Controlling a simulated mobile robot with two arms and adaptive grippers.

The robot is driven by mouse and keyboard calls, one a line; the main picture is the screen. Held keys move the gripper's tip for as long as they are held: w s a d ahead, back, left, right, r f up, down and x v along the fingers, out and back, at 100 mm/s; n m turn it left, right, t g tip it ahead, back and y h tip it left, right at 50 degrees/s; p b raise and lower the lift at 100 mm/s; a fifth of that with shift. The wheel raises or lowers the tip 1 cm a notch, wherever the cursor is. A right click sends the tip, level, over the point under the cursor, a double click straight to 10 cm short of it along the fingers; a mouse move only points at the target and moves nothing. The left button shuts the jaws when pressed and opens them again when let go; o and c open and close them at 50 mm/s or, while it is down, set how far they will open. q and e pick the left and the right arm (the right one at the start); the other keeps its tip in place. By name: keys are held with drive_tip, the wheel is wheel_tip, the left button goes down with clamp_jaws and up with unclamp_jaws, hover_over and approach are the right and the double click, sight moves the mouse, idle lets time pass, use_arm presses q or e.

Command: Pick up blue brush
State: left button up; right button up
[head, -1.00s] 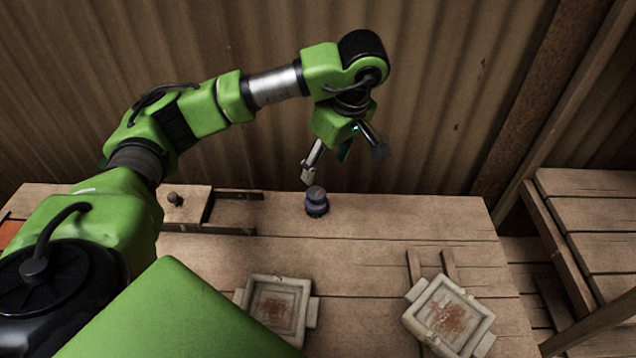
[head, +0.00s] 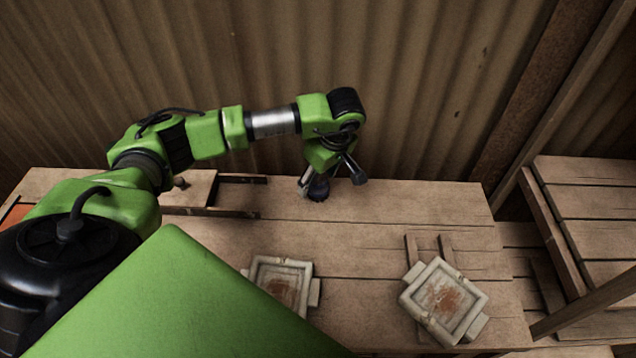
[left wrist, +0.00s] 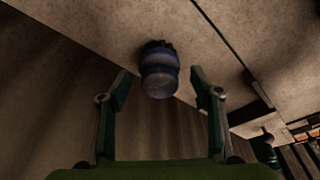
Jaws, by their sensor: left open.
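The blue brush (head: 318,188) stands on the wooden table near its back edge. In the head view it is partly hidden by my left gripper (head: 332,184), whose fingers hang open at either side of it. In the left wrist view the blue brush (left wrist: 159,72) shows its rounded body and dark bristles against the tabletop. The fingers of my left gripper (left wrist: 161,85) are spread apart, with the brush in line with the gap between them and clear room on both sides. My right gripper is not in view.
Two pale square tile moulds (head: 310,292) and (head: 444,301) with brownish insides lie at the table's front. A wooden slide frame with a knob (head: 181,182) is at the left. A corrugated wall (head: 420,90) stands close behind the table. The table's middle (head: 365,235) is clear.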

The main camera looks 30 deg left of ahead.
use_arm(q)
drive_tip(key=shift+f, duration=0.25)
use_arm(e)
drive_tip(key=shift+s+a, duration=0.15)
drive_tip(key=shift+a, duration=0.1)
use_arm(q)
drive_tip(key=c, duration=1.2)
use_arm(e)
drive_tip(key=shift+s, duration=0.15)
use_arm(q)
drive_tip(key=shift+r, duration=0.15)
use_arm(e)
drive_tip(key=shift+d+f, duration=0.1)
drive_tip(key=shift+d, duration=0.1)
use_arm(q)
drive_tip(key=shift+w+a+r, duration=0.1)
drive_tip(key=shift+r, duration=0.1)
wheel_tip(320, 180, up, 2)
drive_tip(key=shift+r+b, duration=0.2)
drive_tip(key=shift+b, duration=0.75)
drive_tip(key=s+d+r, duration=0.2)
drive_tip(key=s+r, duration=0.1)
drive_tip(key=s, duration=0.1)
drive_tip(key=s+d+r, duration=0.6)
drive_tip(key=s+r, duration=0.1)
drive_tip(key=shift+s+b, duration=0.35)
drive_tip(key=shift+b, duration=0.05)
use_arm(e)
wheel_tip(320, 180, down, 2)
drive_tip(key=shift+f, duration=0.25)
